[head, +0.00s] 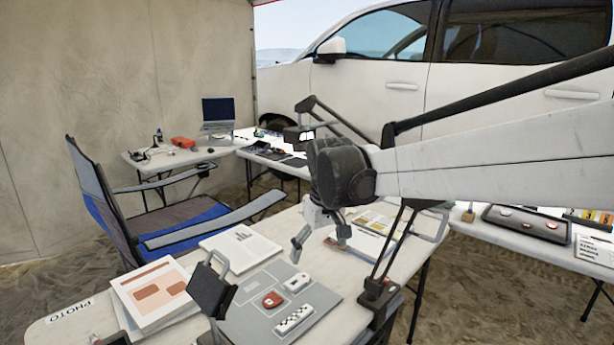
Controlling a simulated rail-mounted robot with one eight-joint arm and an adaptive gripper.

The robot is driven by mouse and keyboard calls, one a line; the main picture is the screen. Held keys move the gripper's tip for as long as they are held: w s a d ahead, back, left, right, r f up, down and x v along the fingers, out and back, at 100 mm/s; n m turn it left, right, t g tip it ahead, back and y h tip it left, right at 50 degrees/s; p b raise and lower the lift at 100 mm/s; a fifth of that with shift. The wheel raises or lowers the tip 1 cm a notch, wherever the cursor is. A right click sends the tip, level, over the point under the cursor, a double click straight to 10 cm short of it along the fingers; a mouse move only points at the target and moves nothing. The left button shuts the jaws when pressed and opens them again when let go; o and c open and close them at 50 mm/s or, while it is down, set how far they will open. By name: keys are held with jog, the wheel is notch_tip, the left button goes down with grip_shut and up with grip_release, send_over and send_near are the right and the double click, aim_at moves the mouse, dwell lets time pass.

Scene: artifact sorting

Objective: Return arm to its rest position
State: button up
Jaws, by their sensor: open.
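My gripper (318,247) hangs at the end of my white arm, over the back right part of the near table (235,332). Its fingers are spread, with nothing visible between them. A grey mat (246,318) lies on the near table, in front of the gripper. The gripper appears apart from these pieces.
A dark lamp head (211,289) stands over the mat, and another lamp stand (379,287) is at the table's right edge. A blue folding chair (178,228) is behind left. A right table holds a dark tray (527,222). A white vehicle (470,85) stands behind my arm.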

jog(key=s+d+m+t, duration=0.1)
jog(key=s+d+m, duration=0.1)
jog(key=s+d, duration=0.3)
jog(key=s+d+f+m+t, duration=0.1)
jog(key=s+d, duration=0.5)
jog(key=s, duration=0.7)
jog(key=s+d+f+m+t, duration=0.1)
jog(key=s+d+m+t, duration=0.1)
jog(key=s+d, duration=0.4)
jog(key=s, duration=0.3)
jog(key=shift+f+m+t+h, duration=0.2)
jog(key=shift+m+t+h, duration=0.2)
jog(key=shift+d, duration=0.1)
jog(key=shift+c, duration=0.4)
